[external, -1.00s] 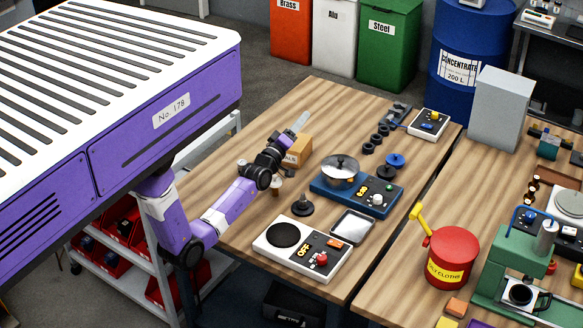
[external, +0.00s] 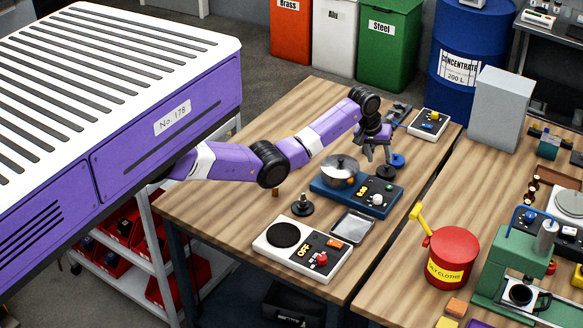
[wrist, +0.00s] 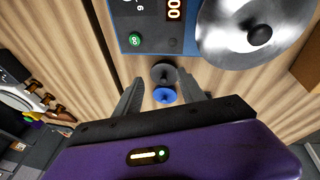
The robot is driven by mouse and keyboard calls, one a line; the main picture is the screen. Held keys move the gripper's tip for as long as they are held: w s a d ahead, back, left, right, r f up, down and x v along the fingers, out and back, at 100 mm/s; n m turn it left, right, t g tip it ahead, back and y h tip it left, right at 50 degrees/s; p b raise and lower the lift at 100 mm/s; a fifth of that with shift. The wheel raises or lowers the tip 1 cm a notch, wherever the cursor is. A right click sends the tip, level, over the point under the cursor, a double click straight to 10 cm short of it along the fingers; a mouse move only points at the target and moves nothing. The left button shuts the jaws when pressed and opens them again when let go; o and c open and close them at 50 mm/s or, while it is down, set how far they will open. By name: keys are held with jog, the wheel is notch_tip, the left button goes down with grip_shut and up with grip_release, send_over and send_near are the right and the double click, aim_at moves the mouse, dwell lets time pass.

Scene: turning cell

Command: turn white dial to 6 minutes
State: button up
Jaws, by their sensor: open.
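The white dial (external: 377,199) sits on the front right of the blue hotplate unit (external: 325,193), near an orange display (external: 362,190). In the wrist view the unit's panel (wrist: 155,40) shows at the top with a lit display (wrist: 174,10), a green GO button (wrist: 134,39) and a "6" mark; the dial itself is not clearly visible there. My gripper (external: 378,158) is open and empty. It points down behind the unit, apart from the dial. Its fingers also show in the wrist view (wrist: 160,78), on either side of a black knob-like piece and a blue one.
A lidded metal pot (external: 341,170) stands on the unit. The blue piece (external: 398,160) and black piece (wrist: 163,73) stand behind it. A white hotplate (external: 283,236) with a red knob, a grey tray (external: 352,224) and a dark stand (external: 302,206) are in front.

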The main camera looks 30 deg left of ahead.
aim_at(378, 197)
jog(key=s+d+g, duration=0.1)
jog(key=s, duration=0.2)
jog(key=s+d+r+m+g+y, duration=0.1)
jog(key=s+d, duration=0.1)
jog(key=s, duration=0.1)
jog(key=s+d+m+g, duration=0.1)
jog(key=s+d, duration=0.1)
jog(key=s, duration=0.2)
jog(key=shift+d+r+g+y+p, duration=0.1)
jog(key=shift+r+g+y+p, duration=0.1)
jog(key=shift+g+y+p, duration=0.15)
jog(key=shift+f+p, duration=0.55)
jog(key=shift+f, duration=3.3)
grip_shut()
